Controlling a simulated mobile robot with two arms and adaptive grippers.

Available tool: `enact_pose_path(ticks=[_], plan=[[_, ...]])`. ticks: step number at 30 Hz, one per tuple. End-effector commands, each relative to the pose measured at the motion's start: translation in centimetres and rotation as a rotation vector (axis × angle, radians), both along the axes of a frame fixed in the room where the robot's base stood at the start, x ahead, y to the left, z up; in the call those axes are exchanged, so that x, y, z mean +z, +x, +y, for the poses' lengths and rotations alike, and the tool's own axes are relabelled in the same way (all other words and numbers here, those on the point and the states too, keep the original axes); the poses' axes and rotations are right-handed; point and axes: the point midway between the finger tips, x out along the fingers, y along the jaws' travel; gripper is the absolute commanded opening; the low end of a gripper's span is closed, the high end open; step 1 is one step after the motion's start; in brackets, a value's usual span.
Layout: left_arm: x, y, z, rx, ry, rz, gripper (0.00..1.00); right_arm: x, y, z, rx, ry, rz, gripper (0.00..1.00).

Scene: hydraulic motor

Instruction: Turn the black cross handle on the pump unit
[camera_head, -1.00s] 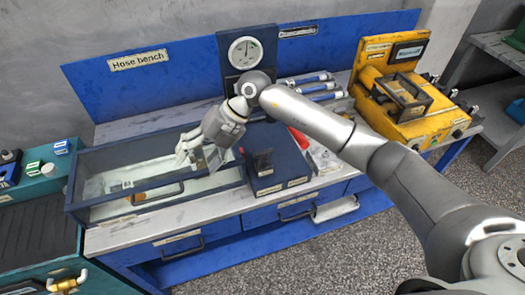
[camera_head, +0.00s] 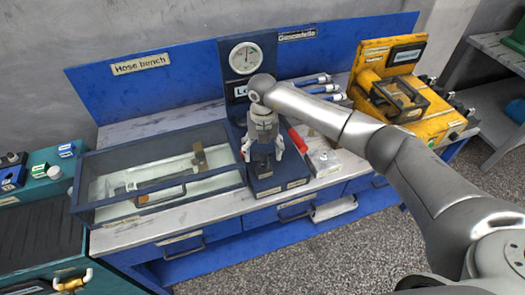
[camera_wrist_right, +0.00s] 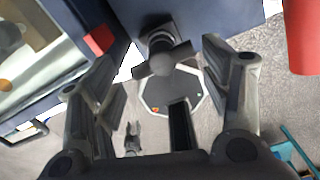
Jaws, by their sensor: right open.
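The dark pump unit (camera_head: 268,187) stands at the middle of the bench, with a round gauge on its back panel. My right gripper (camera_head: 262,156) hangs over it, pointing down, with its fingers spread and empty. In the right wrist view, the black cross handle (camera_wrist_right: 160,60) shows beyond the open fingers of my right gripper (camera_wrist_right: 165,88), roughly midway between them. I see no finger closed on the handle. In the head view the handle is mostly hidden by the gripper. I cannot make out my left gripper in the head view.
A glass-topped case (camera_head: 100,213) lies left of the pump unit. A red lever (camera_head: 298,140) stands close on the right, with blue-and-white cylinders (camera_head: 330,88) behind. A yellow unit (camera_head: 372,62) is further right. A teal cabinet (camera_head: 35,187) is at far left.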

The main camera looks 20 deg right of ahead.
Motion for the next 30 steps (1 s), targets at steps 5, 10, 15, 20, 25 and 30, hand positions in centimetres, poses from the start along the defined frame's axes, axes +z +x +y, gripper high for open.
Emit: enact_pose_path(ticks=[5, 10, 15, 20, 25, 30], plan=[[0.7, 0.0, 0.0, 0.0, 0.0, 0.0, 0.4, -1.8, 0.0, 0.1, 0.0, 0.001, 0.001, 0.7], [0.7, 0.0, 0.0, 0.001, 0.0, 0.0, 0.4, -2.3, 0.0, 0.1, 0.001, 0.002, -0.001, 0.7], [0.7, 0.0, 0.0, 0.001, 0.0, 0.0, 0.4, -2.3, 0.0, 0.1, 0.001, 0.002, -0.001, 0.7], [0.7, 0.0, 0.0, 0.001, 0.0, 0.0, 0.4, -2.3, 0.0, 0.1, 0.001, 0.003, -0.002, 0.51], [0.7, 0.0, 0.0, 0.001, 0.0, 0.0, 0.4, -2.3, 0.0, 0.2, 0.003, 0.005, -0.001, 0.32], [0.5, 0.0, 0.0, 0.001, 0.0, -0.001, 0.4, -2.3, 0.0, 0.3, 0.012, 0.006, -0.001, 0.32]])
